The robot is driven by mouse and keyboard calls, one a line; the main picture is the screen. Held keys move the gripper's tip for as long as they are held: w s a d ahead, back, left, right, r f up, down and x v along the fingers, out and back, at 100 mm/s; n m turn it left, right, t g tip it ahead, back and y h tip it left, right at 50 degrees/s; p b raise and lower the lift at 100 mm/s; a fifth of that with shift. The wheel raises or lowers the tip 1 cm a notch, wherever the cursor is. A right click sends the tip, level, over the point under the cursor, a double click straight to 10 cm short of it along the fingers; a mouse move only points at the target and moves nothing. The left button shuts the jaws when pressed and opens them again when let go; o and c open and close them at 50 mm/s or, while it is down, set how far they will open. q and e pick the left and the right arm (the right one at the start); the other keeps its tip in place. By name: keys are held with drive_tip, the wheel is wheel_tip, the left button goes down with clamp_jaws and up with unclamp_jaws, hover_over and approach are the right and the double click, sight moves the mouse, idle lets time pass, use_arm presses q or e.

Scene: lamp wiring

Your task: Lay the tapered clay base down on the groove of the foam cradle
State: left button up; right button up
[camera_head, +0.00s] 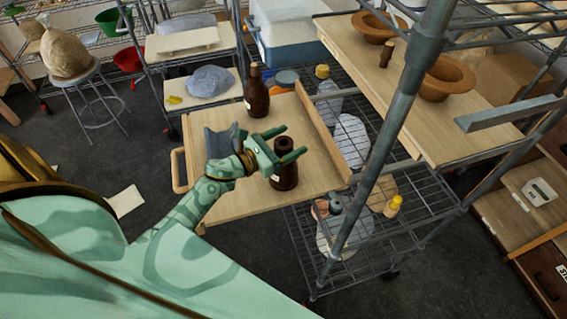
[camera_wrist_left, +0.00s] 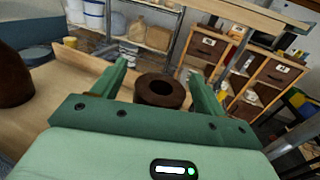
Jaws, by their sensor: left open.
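The tapered clay base (camera_head: 285,178) is dark brown and stands upright on a wooden tray board. In the left wrist view the clay base (camera_wrist_left: 160,92) shows its round top with a hole, between and beyond my finger tips. My left gripper (camera_head: 293,140) is open and empty, above and beside the base's top; I cannot tell whether a finger touches it. The foam cradle (camera_head: 221,141) is blue-grey and sits on the board to the left of the base, partly hidden behind my left wrist. Its groove is not clearly visible. My right gripper is not in view.
A brown bottle (camera_head: 256,95) stands behind the cradle on the tray board (camera_head: 235,208). A raised wooden edge (camera_head: 322,135) runs along the board's right side. A metal shelf post (camera_head: 385,130) and wire rack stand to the right. Bare board lies in front of the cradle.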

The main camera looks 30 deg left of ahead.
use_arm(q)
drive_tip(key=shift+w+d, duration=0.2)
drive_tip(key=shift+w, duration=0.25)
drive_tip(key=shift+s, duration=0.1)
drive_tip(key=shift+c, duration=1)
clamp_jaws()
drive_tip(key=shift+r, duration=0.2)
